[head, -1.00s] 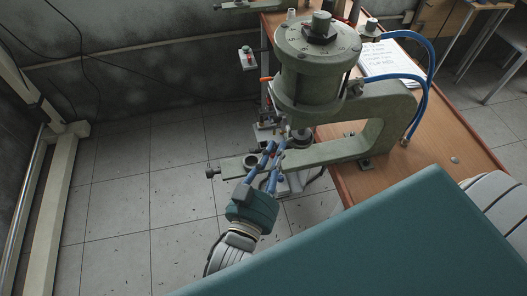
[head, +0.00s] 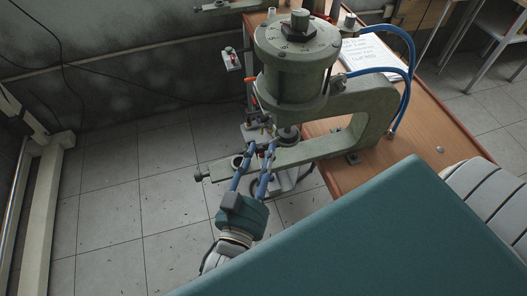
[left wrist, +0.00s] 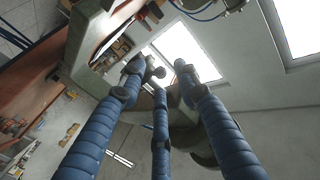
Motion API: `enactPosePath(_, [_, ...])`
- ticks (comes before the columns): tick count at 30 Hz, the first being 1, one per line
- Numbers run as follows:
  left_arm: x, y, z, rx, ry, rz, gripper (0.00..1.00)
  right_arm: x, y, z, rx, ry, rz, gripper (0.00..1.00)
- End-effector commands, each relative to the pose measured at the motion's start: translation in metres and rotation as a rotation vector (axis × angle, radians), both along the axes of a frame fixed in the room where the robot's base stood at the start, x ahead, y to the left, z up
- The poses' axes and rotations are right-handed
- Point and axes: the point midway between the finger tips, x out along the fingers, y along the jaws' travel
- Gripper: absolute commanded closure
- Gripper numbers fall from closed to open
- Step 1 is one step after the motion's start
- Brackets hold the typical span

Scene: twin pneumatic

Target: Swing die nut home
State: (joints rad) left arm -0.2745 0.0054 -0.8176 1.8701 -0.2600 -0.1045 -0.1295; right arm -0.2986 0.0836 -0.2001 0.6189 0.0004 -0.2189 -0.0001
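The green press has a round cylinder head (head: 297,62) and a C-shaped frame (head: 365,120). A lower green arm (head: 220,172) reaches left from it, with a dark knob (head: 199,177) at its end. A ring-like part (head: 238,162) sits on this arm; I cannot tell whether it is the die nut. My left gripper (head: 259,149) is at the arm, below the cylinder, with its blue fingers apart. In the left wrist view its fingers (left wrist: 160,75) are spread, with a small round knob (left wrist: 158,72) near the tips. Contact cannot be told. My right gripper is not in view.
The wooden bench (head: 425,130) carries the press and a printed sheet (head: 374,55). A small control box (head: 232,59) stands left of the cylinder. The tiled floor on the left is clear.

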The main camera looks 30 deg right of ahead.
Motion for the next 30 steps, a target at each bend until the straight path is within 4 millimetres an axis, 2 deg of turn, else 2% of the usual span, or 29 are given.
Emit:
enactPosePath(9, [-0.050, 0.047, -0.002, 0.003, 0.005, -0.002, 0.68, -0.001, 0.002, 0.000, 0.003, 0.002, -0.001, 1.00])
enactPosePath(15, [-0.071, 0.068, -0.001, 0.002, 0.003, -0.001, 0.68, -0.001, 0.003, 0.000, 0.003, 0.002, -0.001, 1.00])
enactPosePath(21, [-0.078, 0.075, 0.000, 0.001, 0.001, -0.001, 0.68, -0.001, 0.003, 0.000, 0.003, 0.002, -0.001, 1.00])
enactPosePath(30, [-0.077, 0.076, -0.004, 0.005, 0.005, 0.000, 0.68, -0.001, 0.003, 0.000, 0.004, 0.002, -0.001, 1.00])
